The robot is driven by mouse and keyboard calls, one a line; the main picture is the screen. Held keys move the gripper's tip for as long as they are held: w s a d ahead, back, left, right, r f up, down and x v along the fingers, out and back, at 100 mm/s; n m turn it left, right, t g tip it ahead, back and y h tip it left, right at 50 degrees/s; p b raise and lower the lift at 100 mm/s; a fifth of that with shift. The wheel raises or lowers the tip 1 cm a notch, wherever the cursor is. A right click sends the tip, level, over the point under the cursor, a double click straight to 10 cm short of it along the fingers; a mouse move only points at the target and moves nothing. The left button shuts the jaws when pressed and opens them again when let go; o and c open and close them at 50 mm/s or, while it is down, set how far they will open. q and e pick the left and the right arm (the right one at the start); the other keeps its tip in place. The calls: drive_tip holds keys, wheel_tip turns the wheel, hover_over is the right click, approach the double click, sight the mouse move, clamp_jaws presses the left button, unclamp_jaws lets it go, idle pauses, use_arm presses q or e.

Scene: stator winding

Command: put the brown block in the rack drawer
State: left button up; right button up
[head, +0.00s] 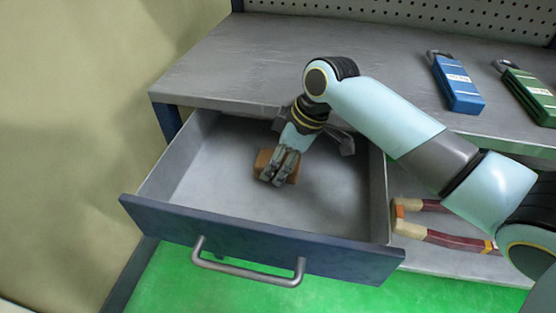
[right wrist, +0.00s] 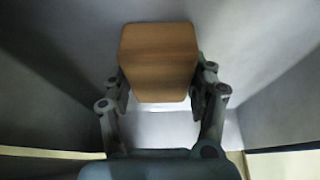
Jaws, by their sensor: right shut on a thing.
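The brown block (head: 264,161) is inside the open rack drawer (head: 341,208), within its walls near the middle. My right gripper (head: 279,176) is shut on the block. In the right wrist view the brown block (right wrist: 159,62) sits between the two fingers of my right gripper (right wrist: 160,88). Whether the block touches the drawer floor cannot be told. The drawer is pulled out, with a blue front and a grey handle (head: 247,273). My left gripper is not in view.
A grey bench top (head: 225,72) lies above and behind the drawer, with a blue padlock-like item (head: 458,84) and a green one (head: 528,93) on it. A red-handled tool (head: 452,240) lies on a shelf right of the drawer. A wall stands at the left.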

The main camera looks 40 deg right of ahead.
drive_tip(key=shift+f, duration=0.15)
drive_tip(key=o, duration=1.3)
drive_tip(key=shift+r, duration=0.45)
drive_tip(key=s+d, duration=0.2)
drive_tip(key=s, duration=0.1)
drive_tip(key=s+d, duration=0.3)
drive_tip(key=s+d+p, duration=0.1)
drive_tip(key=s+d, duration=0.2)
drive_tip(key=shift+s+r, duration=0.25)
drive_tip(key=shift+r, duration=0.05)
